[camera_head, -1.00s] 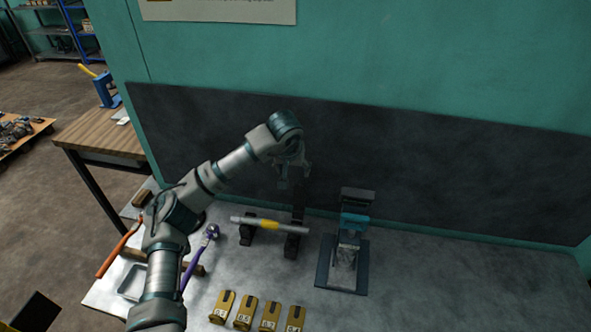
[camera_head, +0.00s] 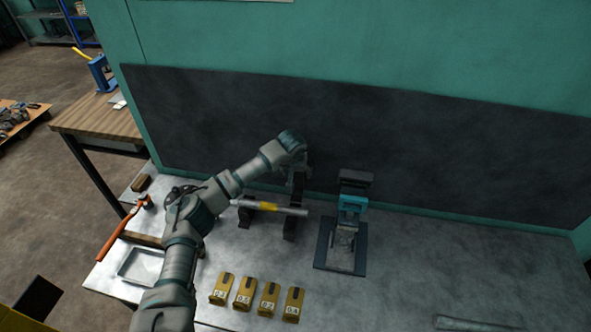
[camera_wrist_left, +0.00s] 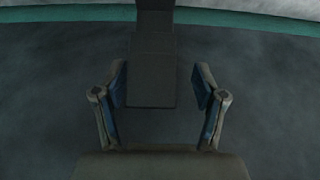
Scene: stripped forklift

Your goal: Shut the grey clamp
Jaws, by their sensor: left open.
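A silver rod (camera_head: 285,209) with a yellow band lies across two dark supports on the bench. The right support (camera_head: 290,229) appears to be the grey clamp, with a dark part standing up above the rod. My left gripper (camera_head: 297,182) is open above this end of the rod, close to the dark board behind. In the left wrist view its two fingers (camera_wrist_left: 160,90) stand apart on either side of a dark grey block (camera_wrist_left: 152,75), likely the raised part of the clamp. I cannot tell whether they touch it. My right gripper is not in view.
A stand with a teal part (camera_head: 352,203) on a dark base plate (camera_head: 325,258) is close on the right. Several yellow numbered blocks (camera_head: 244,293) line the front. A tray (camera_head: 140,265) and an orange-handled tool (camera_head: 118,234) lie left. The bench's right side is mostly clear.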

